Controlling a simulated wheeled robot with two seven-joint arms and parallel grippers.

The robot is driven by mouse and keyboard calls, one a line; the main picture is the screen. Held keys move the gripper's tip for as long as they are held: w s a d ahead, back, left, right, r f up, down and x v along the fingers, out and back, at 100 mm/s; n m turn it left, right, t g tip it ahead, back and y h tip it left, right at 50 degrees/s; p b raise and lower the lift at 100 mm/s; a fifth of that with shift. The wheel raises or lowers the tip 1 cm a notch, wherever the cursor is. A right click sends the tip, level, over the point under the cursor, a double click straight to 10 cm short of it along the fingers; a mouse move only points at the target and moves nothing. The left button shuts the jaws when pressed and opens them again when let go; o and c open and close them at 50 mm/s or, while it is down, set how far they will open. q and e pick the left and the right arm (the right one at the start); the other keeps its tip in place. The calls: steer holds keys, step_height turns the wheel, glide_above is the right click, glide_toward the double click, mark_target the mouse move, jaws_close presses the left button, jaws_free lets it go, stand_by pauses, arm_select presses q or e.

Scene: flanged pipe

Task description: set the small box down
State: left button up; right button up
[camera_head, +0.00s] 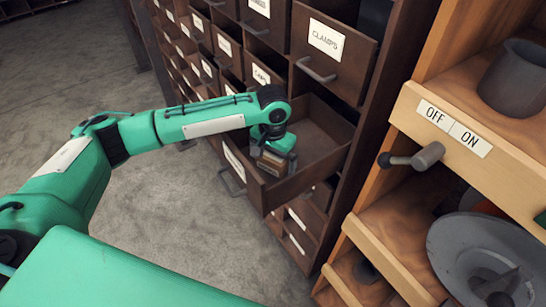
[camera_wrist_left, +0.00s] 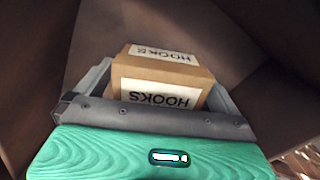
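The small box (camera_wrist_left: 160,75) is brown cardboard with white labels reading HOOKS. In the left wrist view it sits between the two grey fingers of my left gripper (camera_wrist_left: 160,92), which appear to press on its sides. In the head view the left gripper (camera_head: 273,160) reaches down into an open drawer (camera_head: 322,163), and a bit of the box (camera_head: 270,167) shows below it. Whether the box touches the drawer floor cannot be told. My right gripper is not in view.
The dark drawer cabinet (camera_head: 370,95) has a CLAMPS drawer (camera_head: 325,40) just above the open one, partly pulled out. A wooden shelf (camera_head: 400,230) with an OFF/ON lever (camera_head: 415,158) and grey metal parts stands at right. The floor at left is clear.

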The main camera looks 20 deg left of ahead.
arm_select(q)
steer(key=shift+r, duration=0.1)
steer(key=shift+r, duration=0.3)
step_height(320, 180, up, 10)
steer(key=b, duration=0.4)
steer(key=shift+r, duration=0.8)
